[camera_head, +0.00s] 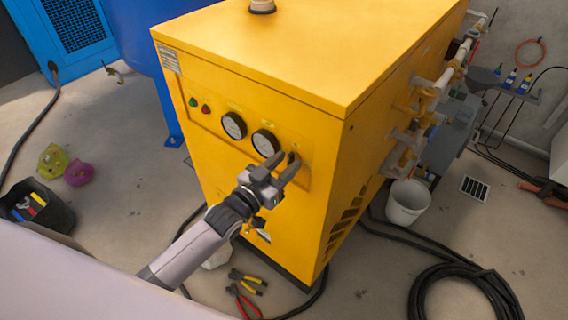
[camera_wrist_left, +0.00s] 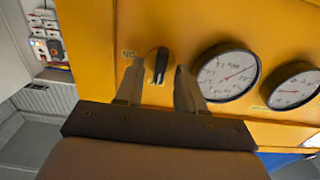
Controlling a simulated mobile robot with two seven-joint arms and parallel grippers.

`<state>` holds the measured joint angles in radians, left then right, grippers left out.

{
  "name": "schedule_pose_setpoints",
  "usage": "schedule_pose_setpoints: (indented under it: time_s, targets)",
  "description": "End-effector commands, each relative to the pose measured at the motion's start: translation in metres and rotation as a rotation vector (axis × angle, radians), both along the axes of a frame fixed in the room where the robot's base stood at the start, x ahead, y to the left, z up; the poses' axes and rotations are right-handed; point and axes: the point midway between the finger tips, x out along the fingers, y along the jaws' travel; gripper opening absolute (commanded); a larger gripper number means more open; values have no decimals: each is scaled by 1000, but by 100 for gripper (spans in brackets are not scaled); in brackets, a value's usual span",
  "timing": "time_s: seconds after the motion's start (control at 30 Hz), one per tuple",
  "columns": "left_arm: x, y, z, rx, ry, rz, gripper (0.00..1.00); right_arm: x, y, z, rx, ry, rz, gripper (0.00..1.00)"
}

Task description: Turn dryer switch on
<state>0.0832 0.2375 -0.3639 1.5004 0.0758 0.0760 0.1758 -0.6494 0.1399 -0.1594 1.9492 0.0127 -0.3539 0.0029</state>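The dryer is the big yellow cabinet (camera_head: 262,60) in the head view. Its front panel carries two round gauges (camera_head: 233,125) and small green and red buttons. The dryer switch (camera_wrist_left: 160,66) is a black rotary knob, seen in the left wrist view left of the gauges, its handle near upright in that picture. My left gripper (camera_head: 285,161) is at the right end of the panel. Its two fingers are open, one on each side of the knob, with visible gaps. The gripper hides the switch in the head view. My right gripper is not in view.
Pipes and valves (camera_head: 425,100) run along the dryer's right side. A white bucket (camera_head: 407,203), coiled black hose (camera_head: 455,290) and pliers (camera_head: 245,300) are on the floor. A dark tool bin (camera_head: 38,208) stands at left, near a blue tank (camera_head: 150,35).

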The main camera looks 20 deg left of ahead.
Motion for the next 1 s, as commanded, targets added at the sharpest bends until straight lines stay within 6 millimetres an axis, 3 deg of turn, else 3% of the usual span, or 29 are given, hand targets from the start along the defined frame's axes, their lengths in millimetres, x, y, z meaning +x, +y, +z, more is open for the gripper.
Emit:
schedule_pose_setpoints:
  time_s: [0.27, 0.4, 0.77, 1.0]
  targets:
    - [1, -1, 0, 0, 1, 0, 38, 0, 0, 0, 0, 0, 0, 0]
    - [1, 0, 0, 0, 1, 0, 0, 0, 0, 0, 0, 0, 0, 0]
    - [1, -1, 0, 25, -8, 0, 0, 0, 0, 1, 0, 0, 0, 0]
    - [1, -1, 0, 138, -48, 1, 0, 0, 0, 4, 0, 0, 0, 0]
